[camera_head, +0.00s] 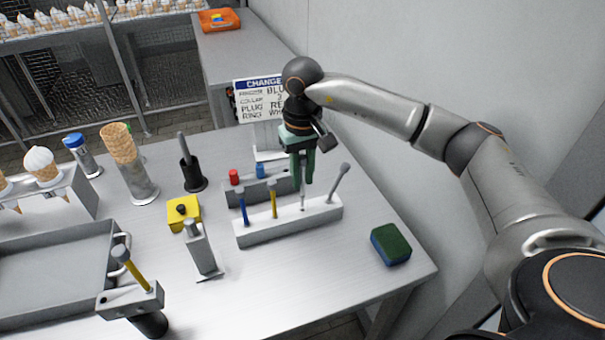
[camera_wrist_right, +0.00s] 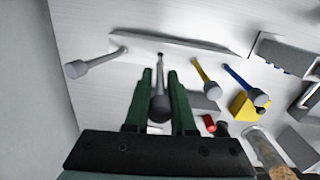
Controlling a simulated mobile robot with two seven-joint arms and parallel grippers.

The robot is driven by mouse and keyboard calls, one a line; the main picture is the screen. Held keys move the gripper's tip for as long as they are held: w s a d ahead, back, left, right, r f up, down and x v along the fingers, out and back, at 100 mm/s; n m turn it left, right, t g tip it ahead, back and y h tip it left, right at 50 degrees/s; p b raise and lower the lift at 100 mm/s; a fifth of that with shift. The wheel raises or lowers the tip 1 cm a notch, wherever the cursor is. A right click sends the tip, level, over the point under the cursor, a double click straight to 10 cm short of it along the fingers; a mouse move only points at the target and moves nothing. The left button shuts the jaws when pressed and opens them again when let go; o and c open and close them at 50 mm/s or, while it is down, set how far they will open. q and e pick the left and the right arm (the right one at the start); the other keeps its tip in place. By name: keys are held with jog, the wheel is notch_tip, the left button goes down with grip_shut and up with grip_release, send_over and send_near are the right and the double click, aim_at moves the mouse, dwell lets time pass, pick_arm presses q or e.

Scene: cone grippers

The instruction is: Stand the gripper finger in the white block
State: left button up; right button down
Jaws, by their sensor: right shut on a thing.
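The white block (camera_head: 270,232) is a long low bar on the metal table. A blue finger (camera_head: 243,208), a yellow finger (camera_head: 273,200) and a grey finger (camera_head: 339,183) stand in it, the grey one leaning right. My right gripper (camera_head: 304,178), with green fingers, is above the block, between the yellow and grey ones. It is shut on a thin grey gripper finger (camera_head: 303,198), whose lower end is at the block's top; I cannot tell how deep it sits. In the wrist view the held finger (camera_wrist_right: 160,105) points at the block (camera_wrist_right: 190,47). My left gripper is not in view.
A green and blue sponge (camera_head: 391,245) lies right of the block. A grey rack (camera_head: 243,194) with red and blue plugs is behind it. A yellow box (camera_head: 184,214) and a metal stand (camera_head: 201,252) are left. A sign (camera_head: 258,98) stands at the back.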

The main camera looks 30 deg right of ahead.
aim_at(303, 187)
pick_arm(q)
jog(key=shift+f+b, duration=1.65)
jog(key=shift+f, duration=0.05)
pick_arm(e)
jog(key=shift+f, duration=2.2)
jog(key=c, duration=0.7)
grip_release()
jog(key=shift+r, duration=0.85)
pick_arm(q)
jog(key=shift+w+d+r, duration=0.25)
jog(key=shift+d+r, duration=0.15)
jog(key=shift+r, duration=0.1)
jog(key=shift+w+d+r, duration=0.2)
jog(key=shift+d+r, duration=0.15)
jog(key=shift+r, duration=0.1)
pick_arm(e)
notch_tip(303, 187, up, 11)
jog(key=shift+f, duration=0.1)
